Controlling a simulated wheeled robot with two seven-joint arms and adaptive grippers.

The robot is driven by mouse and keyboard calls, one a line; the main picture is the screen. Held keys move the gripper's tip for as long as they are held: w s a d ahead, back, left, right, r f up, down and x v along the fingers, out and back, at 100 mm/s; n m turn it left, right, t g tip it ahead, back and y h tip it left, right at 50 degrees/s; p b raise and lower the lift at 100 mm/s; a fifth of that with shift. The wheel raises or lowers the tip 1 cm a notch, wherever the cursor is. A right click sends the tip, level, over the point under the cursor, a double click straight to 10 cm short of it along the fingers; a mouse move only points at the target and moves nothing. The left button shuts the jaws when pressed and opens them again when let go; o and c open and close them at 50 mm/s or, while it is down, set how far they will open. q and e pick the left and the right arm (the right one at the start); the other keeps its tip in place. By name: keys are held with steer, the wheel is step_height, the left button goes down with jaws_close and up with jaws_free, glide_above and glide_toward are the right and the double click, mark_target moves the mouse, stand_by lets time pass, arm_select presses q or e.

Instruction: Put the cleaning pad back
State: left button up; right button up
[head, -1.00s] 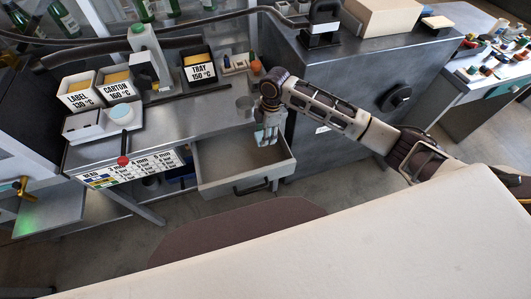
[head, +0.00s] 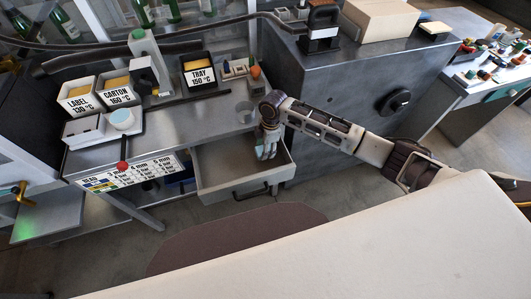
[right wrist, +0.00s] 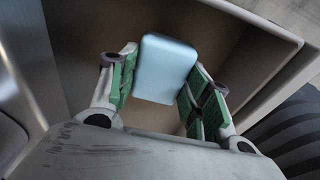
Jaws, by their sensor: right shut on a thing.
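The cleaning pad (right wrist: 166,68) is a light blue rounded block, seen in the right wrist view between the green-lined fingers of my right gripper (right wrist: 160,95). The gripper is shut on it. The pad is inside or just over the open drawer (right wrist: 265,32), whose walls surround it in this view. In the head view my right gripper (head: 267,151) points down into the back of the open drawer (head: 228,193), and the pad is hard to make out there. My left gripper is not in view.
Above the drawer is a steel bench with LABEL (head: 78,101), CARTON (head: 117,91) and TRAY (head: 199,75) bins. A steel cabinet (head: 345,90) stands close on the drawer's right. The drawer floor left of my gripper looks clear.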

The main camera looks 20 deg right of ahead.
steer(key=shift+f, duration=1.8)
steer(key=shift+f, duration=0.1)
steer(key=o, duration=1.1)
steer(key=shift+d+r, duration=0.25)
steer(key=shift+r, duration=1.8)
steer(key=shift+d+r, duration=0.25)
steer(key=shift+r, duration=1.75)
steer(key=shift+d+r, duration=0.25)
steer(key=shift+r, duration=1.8)
